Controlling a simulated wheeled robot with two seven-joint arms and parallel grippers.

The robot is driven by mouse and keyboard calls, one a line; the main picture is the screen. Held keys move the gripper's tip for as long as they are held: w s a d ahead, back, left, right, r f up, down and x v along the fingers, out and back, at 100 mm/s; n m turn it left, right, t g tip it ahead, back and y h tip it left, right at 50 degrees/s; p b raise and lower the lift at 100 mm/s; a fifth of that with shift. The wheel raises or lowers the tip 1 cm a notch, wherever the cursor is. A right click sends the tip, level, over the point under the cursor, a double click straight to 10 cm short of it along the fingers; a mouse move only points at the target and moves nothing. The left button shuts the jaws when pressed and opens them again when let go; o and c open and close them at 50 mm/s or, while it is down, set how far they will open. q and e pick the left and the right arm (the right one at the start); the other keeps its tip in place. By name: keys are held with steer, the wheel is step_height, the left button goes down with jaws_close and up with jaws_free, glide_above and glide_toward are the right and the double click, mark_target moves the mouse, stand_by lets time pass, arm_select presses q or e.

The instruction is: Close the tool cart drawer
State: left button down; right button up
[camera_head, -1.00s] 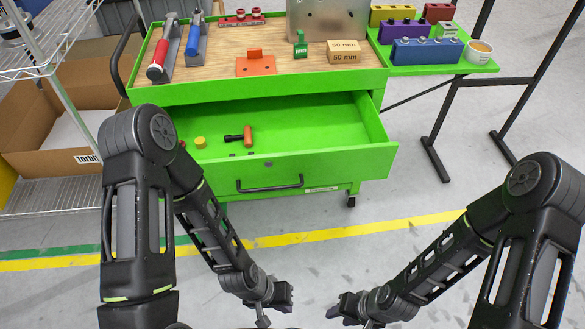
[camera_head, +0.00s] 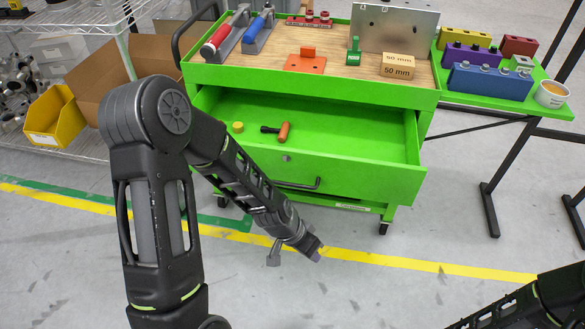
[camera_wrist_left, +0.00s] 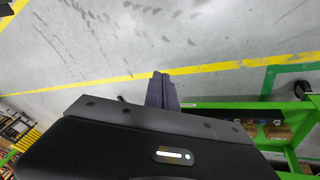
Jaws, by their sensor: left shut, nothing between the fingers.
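The green tool cart (camera_head: 300,82) stands ahead of me. Its drawer (camera_head: 385,178) is pulled out, with an orange-handled tool (camera_head: 284,131) and a yellow round piece (camera_head: 238,127) inside. A dark bar handle (camera_head: 312,186) on the drawer front is partly hidden by my left arm. My left gripper (camera_head: 317,252) is shut and empty, in front of and below the drawer front, apart from it. In the left wrist view its shut fingers (camera_wrist_left: 162,88) point over the floor, with green cart parts (camera_wrist_left: 240,106) at the right. My right gripper is out of view.
Tools and blocks lie on the cart top; a green side shelf (camera_head: 500,98) holds coloured blocks and a cup (camera_head: 552,94). A wire rack with a yellow bin (camera_head: 55,118) stands left. A black stand leg (camera_head: 490,209) is at right. The floor before the cart is clear.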

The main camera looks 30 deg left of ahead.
arm_select(q)
steer(key=w+a+r+m+t+b, duration=0.2)
steer(key=w+a+r+m+b, duration=0.3)
steer(key=w+a+r, duration=0.3)
steer(key=s+a+r+m+t+b, duration=0.1)
steer(key=s+a+r+m+b, duration=0.1)
steer(key=r, duration=0.6)
steer(key=s+a+r+m+t+b, duration=0.1)
steer(key=a+r+m+b, duration=0.1)
steer(key=a+r, duration=0.3)
step_height(320, 180, up, 3)
steer(key=shift+s+a+f+m+y, duration=0.1)
steer(key=shift+s+a+m+y, duration=0.25)
steer(key=shift+m, duration=0.45)
steer(key=shift+d, duration=0.1)
steer(key=b, duration=0.2)
glide_toward(296, 167)
step_height(296, 167, down, 3)
steer(key=s+d, duration=0.2)
steer(key=w, duration=0.3)
steer(key=shift+w+a+f, duration=0.15)
steer(key=shift+w+a, duration=0.15)
steer(key=shift+w, duration=0.05)
steer(key=shift+w+a, duration=0.15)
steer(key=shift+w, duration=0.25)
